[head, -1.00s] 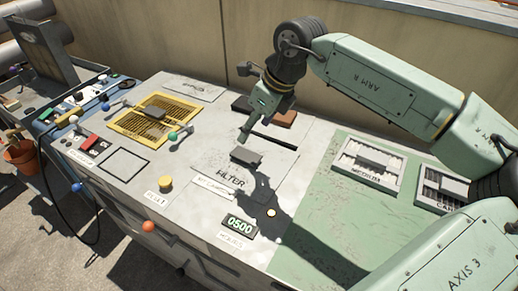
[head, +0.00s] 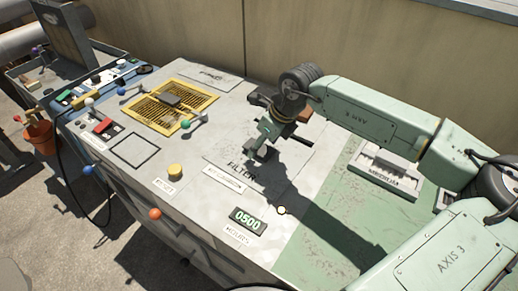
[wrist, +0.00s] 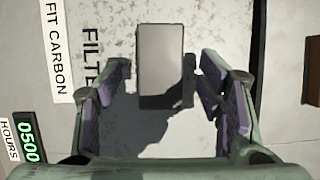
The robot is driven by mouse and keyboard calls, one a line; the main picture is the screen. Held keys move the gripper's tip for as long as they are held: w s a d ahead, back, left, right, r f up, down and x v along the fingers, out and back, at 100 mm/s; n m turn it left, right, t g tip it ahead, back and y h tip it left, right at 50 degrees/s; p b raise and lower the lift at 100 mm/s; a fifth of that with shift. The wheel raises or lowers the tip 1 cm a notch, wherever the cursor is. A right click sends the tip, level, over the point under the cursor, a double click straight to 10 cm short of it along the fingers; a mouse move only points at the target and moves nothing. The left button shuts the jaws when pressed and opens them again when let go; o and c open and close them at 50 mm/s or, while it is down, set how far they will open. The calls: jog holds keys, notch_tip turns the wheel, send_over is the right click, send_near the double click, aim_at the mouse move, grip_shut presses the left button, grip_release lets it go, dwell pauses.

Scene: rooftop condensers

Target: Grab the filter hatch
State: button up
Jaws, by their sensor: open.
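The filter hatch (head: 240,170) is a pale flat panel marked FILTER in the top of the grey cabinet, and it looks shut. Its raised grey handle block (wrist: 161,58) shows upright in the middle of the wrist view, just ahead of and between my finger tips. My gripper (head: 262,153) is open over the hatch and mostly hides the handle in the head view. In the wrist view the two fingers (wrist: 160,85) stand apart on either side of the handle's near end. I cannot tell whether they touch it.
A yellow grille (head: 172,101) with coloured-knob levers lies to the left. A yellow button (head: 175,171) and a 0500 hours display (head: 249,218) sit in front. A MEDIUM filter (head: 386,166) lies on the green surface to the right. A wall (head: 200,35) stands behind.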

jog(key=shift+w+a+f, duration=0.15)
jog(key=shift+a+f, duration=0.05)
jog(key=shift+f, duration=0.5)
jog(key=shift+c, duration=0.3)
grip_shut()
